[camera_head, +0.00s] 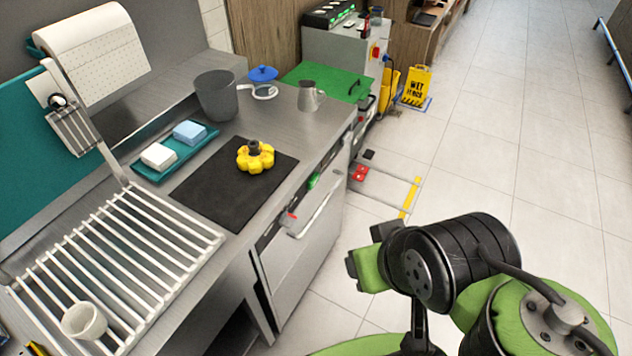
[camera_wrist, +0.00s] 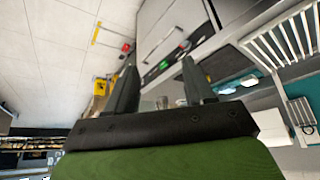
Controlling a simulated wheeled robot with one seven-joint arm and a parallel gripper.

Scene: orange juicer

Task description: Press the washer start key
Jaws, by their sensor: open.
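The washer (camera_head: 300,240) is a steel front-loading unit under the counter, with a light bar handle across its door. A green key (camera_head: 313,180) and a red key (camera_head: 291,217) sit on its dark upper panel. No label is readable, so I cannot tell from markings which is the start key. In the wrist view the green key (camera_wrist: 163,65) shows between my fingers, some way beyond them, with the washer front (camera_wrist: 170,28) tilted. My gripper (camera_head: 362,258) is open and empty, to the right of the washer and apart from it; its fingers (camera_wrist: 159,64) also show in the wrist view.
On the counter are a black mat (camera_head: 210,200) with a yellow knobbed object (camera_head: 256,158), a grey bin (camera_head: 216,95), a metal jug (camera_head: 308,97) and a white rack (camera_head: 110,260). A yellow wet-floor sign (camera_head: 416,86) stands behind.

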